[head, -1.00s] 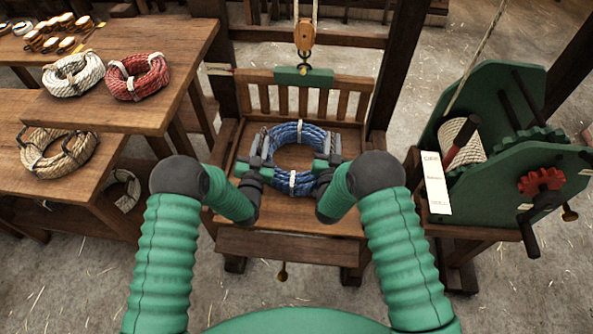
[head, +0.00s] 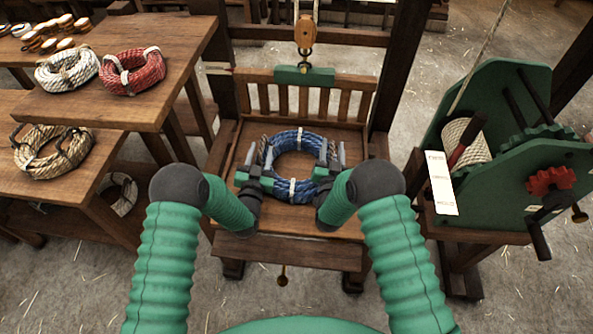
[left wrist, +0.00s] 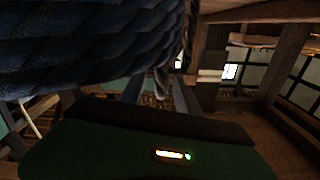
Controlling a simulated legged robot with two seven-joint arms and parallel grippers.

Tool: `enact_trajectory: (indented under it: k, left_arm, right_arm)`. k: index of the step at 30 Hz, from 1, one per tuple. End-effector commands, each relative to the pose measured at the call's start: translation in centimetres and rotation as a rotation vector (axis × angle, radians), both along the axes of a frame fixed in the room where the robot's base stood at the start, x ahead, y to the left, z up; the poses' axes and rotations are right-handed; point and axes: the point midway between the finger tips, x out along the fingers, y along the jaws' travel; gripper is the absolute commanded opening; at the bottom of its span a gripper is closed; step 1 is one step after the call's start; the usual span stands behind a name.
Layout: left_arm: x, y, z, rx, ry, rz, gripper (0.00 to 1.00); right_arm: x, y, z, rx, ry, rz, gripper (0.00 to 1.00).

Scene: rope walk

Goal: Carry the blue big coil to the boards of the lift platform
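The blue big coil (head: 292,136), bound with white ties, lies flat over the boards of the lift platform (head: 233,160) and appears to rest on them. Brown rope handles show at its left and right sides. My left gripper (head: 254,152) is open at the coil's left side, just outside the handle. My right gripper (head: 337,153) is open at the right side, just outside the other handle. In the left wrist view the blue coil (left wrist: 90,45) fills the upper left, and the fingers (left wrist: 155,92) stand apart with nothing between them.
The platform has a slatted back (head: 347,98) and a hanging pulley block (head: 304,35). A green winch (head: 500,130) stands at the right. Tables at the left hold a red coil (head: 132,70), a white coil (head: 67,69) and a tan coil (head: 52,150).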

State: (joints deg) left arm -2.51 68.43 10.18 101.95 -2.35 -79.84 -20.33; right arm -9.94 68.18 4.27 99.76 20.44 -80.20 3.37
Motion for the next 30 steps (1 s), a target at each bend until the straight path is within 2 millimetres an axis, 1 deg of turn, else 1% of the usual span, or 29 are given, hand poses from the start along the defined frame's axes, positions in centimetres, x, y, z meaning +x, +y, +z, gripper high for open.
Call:
enact_trajectory:
  k: [5,9,12,15,17,19,20,23,27,30]
  left_arm:
    - [-3.8,0.6,-0.2,0.002,0.006,-0.001,0.39]
    - [-7.4,1.1,-0.2,0.001,0.006,-0.001,0.39]
    - [-9.4,1.4,-0.2,0.001,0.006,-0.001,0.39]
    - [-10.7,1.6,-0.2,0.001,0.004,0.000,0.39]
    - [-11.1,1.7,-0.2,0.001,0.004,0.000,0.39]
    - [-11.2,1.8,-0.1,0.000,0.003,0.001,0.39]
    - [-11.2,1.8,-0.1,0.000,0.003,0.001,0.39]
    - [-11.2,1.7,-0.1,0.000,0.003,0.001,0.39]
    - [-11.2,1.7,-0.1,0.000,0.003,0.001,0.39]
    - [-11.2,1.7,-0.1,0.000,0.003,0.001,0.39]
  right_arm:
    - [0.0,0.0,0.0,0.000,0.001,0.001,0.39]
    - [0.0,0.0,0.0,0.000,0.001,0.001,0.39]
    - [0.0,0.0,0.0,0.000,0.001,0.001,0.39]
    - [0.0,0.0,-0.1,0.000,0.001,0.001,0.39]
    - [-0.1,0.1,-0.1,0.000,0.002,0.001,0.39]
    - [-0.6,0.2,-0.1,0.000,0.002,0.001,0.39]
    - [-1.0,0.2,-0.1,0.000,0.002,0.001,0.39]
    - [-3.1,0.6,-0.1,0.000,0.005,0.003,0.39]
    - [-6.8,1.2,-0.2,0.000,0.005,0.003,0.39]
    - [-9.1,1.5,-0.2,-0.001,0.005,0.003,0.39]
